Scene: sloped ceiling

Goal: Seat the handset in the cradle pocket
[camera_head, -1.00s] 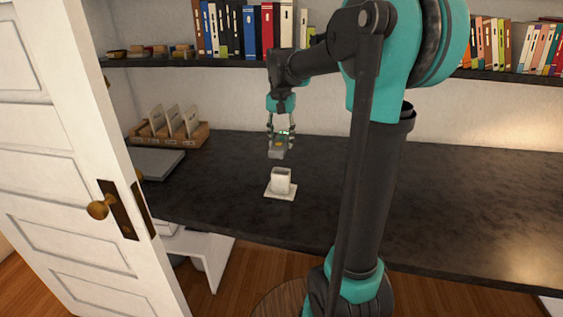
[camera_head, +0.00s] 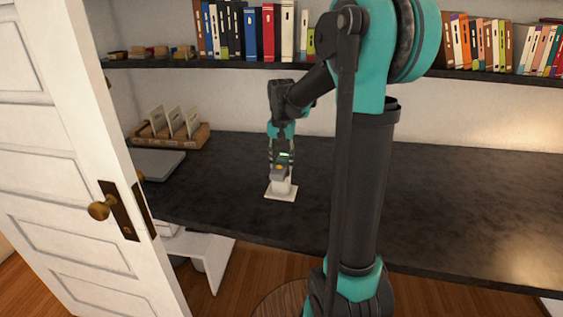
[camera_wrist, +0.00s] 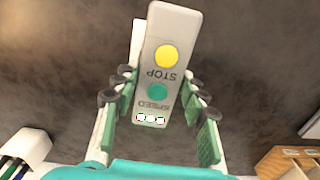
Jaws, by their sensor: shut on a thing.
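The handset (camera_wrist: 165,70) is a pale grey block with a yellow STOP button and a green SPEED button. My gripper (camera_head: 281,163) is shut on the handset, with its fingers on either side of it in the wrist view (camera_wrist: 155,98). In the head view the handset (camera_head: 278,176) is low, at the top of the white cradle (camera_head: 283,188), and covers most of its cup. The cradle's square base (camera_head: 281,196) lies on the dark counter. In the wrist view a white part shows behind the handset. I cannot tell whether the handset's lower end is inside the pocket.
The dark counter (camera_head: 460,200) is clear to the right. A wooden card rack (camera_head: 190,137) and a grey flat item (camera_head: 160,163) lie at the left. A white door (camera_head: 90,130) stands at the left front. A shelf with books runs above.

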